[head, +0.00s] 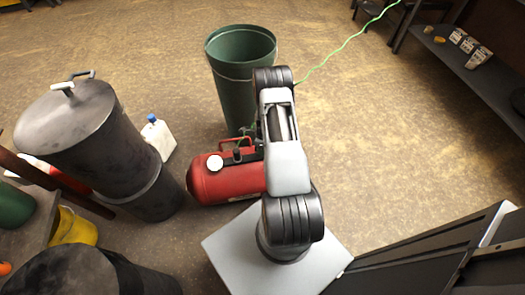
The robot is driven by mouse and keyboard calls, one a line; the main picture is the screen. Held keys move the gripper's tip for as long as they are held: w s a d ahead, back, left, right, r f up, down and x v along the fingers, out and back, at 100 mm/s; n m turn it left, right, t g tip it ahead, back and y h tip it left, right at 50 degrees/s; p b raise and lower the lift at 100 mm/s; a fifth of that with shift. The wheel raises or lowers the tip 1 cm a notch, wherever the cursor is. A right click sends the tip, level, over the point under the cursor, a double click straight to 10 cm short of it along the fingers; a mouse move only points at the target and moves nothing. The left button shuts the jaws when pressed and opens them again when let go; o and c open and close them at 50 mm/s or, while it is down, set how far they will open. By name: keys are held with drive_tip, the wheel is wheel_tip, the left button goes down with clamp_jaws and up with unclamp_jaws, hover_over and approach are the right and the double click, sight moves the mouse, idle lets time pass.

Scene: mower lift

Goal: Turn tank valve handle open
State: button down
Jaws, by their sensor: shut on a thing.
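A red air tank (222,184) lies on the floor in the middle of the head view, with a white round gauge (215,162) on its left end and a red carry handle (236,143) on top. Dark fittings (238,155) show on top, close to my arm. My arm rises from its mount and bends over the right end of the tank, hiding that end. My gripper is hidden behind my arm. I cannot make out the valve handle or how it is turned.
A green bin (232,85) stands just behind the tank. A large dark drum (95,140) and a white jug (158,138) are to the left. A green hose (345,45) runs to the top. A shelf (470,65) stands at right; the floor between is clear.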

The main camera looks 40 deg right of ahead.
drive_tip(key=shift+w+n+g+h+b, duration=0.1)
drive_tip(key=shift+n+g+h+b, duration=0.3)
drive_tip(key=shift+n, duration=1.9)
drive_tip(key=c, duration=1.1)
unclamp_jaws()
drive_tip(key=shift+r, duration=0.1)
drive_tip(key=p+v, duration=0.3)
drive_tip(key=v, duration=1)
drive_tip(key=shift+r, duration=0.35)
drive_tip(key=shift+d, duration=0.1)
